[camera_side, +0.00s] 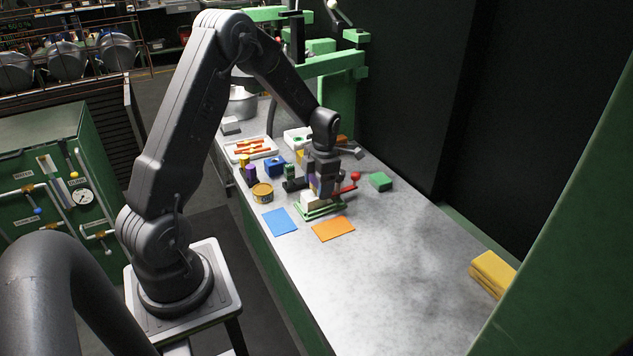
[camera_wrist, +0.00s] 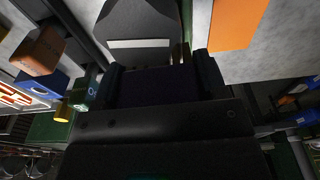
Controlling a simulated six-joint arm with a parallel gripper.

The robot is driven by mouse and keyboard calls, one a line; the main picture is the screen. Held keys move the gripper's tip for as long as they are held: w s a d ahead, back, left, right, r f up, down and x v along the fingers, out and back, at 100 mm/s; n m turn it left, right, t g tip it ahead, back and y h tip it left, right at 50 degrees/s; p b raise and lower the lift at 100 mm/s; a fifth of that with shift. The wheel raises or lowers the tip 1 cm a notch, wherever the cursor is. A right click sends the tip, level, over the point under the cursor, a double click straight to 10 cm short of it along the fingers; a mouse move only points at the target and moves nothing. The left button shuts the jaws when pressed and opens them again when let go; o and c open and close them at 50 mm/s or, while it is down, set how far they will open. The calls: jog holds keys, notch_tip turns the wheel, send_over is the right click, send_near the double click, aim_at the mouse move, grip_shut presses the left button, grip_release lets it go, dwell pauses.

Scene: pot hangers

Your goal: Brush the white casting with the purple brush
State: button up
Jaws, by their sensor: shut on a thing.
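My gripper (camera_side: 322,180) is over the bench, shut on the purple brush (camera_side: 315,186), which points down. In the wrist view the brush body (camera_wrist: 160,86) is a dark purple block between the two fingers, mostly in shadow. The white casting (camera_side: 313,200) sits on a green frame (camera_side: 322,211) right under the brush. In the wrist view a grey, shaded shape with a pale strip (camera_wrist: 138,43), seemingly the casting, lies just beyond the fingers. The bristles are hidden, so I cannot tell whether they touch the casting.
A blue mat (camera_side: 280,221) and an orange mat (camera_side: 333,228) lie in front. A yellow tin (camera_side: 262,193), blue block (camera_side: 276,166) and tray with red pieces (camera_side: 252,148) stand left. A red-knobbed lever (camera_side: 355,177) and green block (camera_side: 380,181) are close on the right.

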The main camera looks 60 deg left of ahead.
jog(key=shift+d, duration=0.9)
jog(key=shift+a, duration=2.05)
jog(key=shift+d, duration=2.35)
jog(key=shift+s+a, duration=0.45)
jog(key=shift+a, duration=0.3)
jog(key=shift+s+a, duration=0.4)
jog(key=shift+a, duration=0.35)
jog(key=shift+s+a, duration=0.45)
jog(key=shift+a, duration=0.3)
jog(key=shift+d, duration=2.25)
jog(key=shift+a, duration=2.4)
jog(key=shift+d+r, duration=0.1)
jog(key=shift+r, duration=4.05)
